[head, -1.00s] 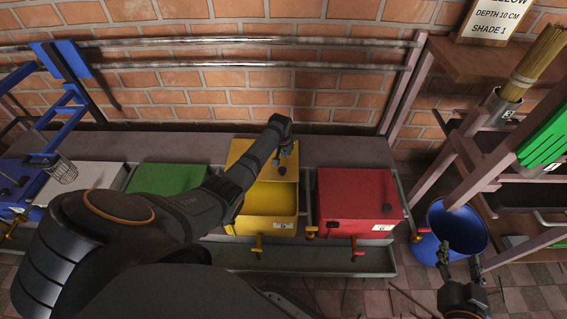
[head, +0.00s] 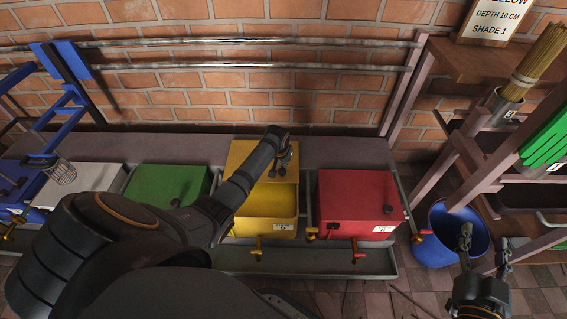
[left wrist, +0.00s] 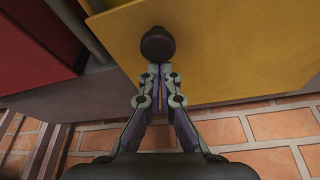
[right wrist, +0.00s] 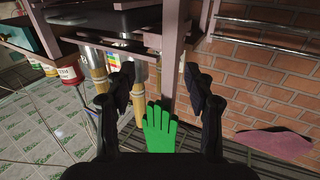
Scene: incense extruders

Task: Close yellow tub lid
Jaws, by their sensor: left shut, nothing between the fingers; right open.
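The yellow tub (head: 266,209) stands in the row between the green and red tubs, its front part open to view. Its yellow lid (head: 246,158) stands raised at the back. My left gripper (head: 284,166) is at the lid, shut and empty. In the left wrist view the yellow lid (left wrist: 225,50) fills the upper right, and its dark round knob (left wrist: 157,44) sits just beyond the closed left fingertips (left wrist: 159,72); I cannot tell whether they touch. My right gripper (head: 484,248) is open and empty, in front of the blue bucket; its fingers spread in the right wrist view (right wrist: 160,85).
A red tub (head: 352,190) with its lid shut stands right of the yellow one, a green tub (head: 160,180) to the left. A grey trough (head: 310,262) runs along the front. A blue bucket (head: 436,250) and a shelf rack (head: 468,160) stand at the right.

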